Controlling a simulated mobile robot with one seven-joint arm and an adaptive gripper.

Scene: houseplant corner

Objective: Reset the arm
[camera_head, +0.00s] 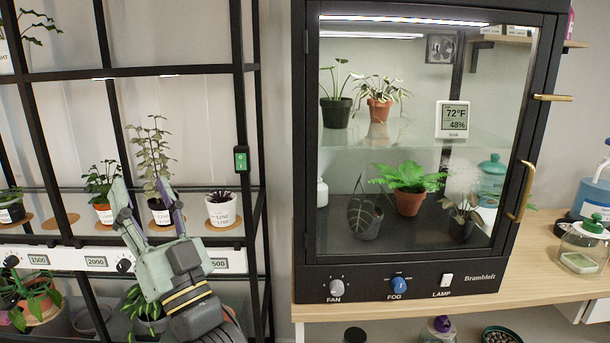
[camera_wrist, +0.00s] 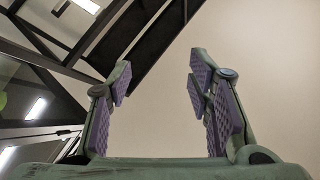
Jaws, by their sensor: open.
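My gripper (camera_head: 143,204) is raised in front of the black plant shelf at the left in the head view. Its fingers point up and stand apart, with nothing between them. In the wrist view my gripper (camera_wrist: 160,85) is also open and empty, with purple ribbed pads facing a bare wall. In the head view a tall dark plant (camera_head: 152,160) in a labelled pot shows behind and between the fingers; I cannot tell the gap in depth.
The shelf (camera_head: 60,190) holds several potted plants, including a white pot (camera_head: 221,208) right of my gripper. A closed glass cabinet (camera_head: 420,270) with plants stands on a wooden counter (camera_head: 400,309). A lidded jar (camera_head: 583,247) is at the right. Wall (camera_wrist: 270,90) fills much of the wrist view.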

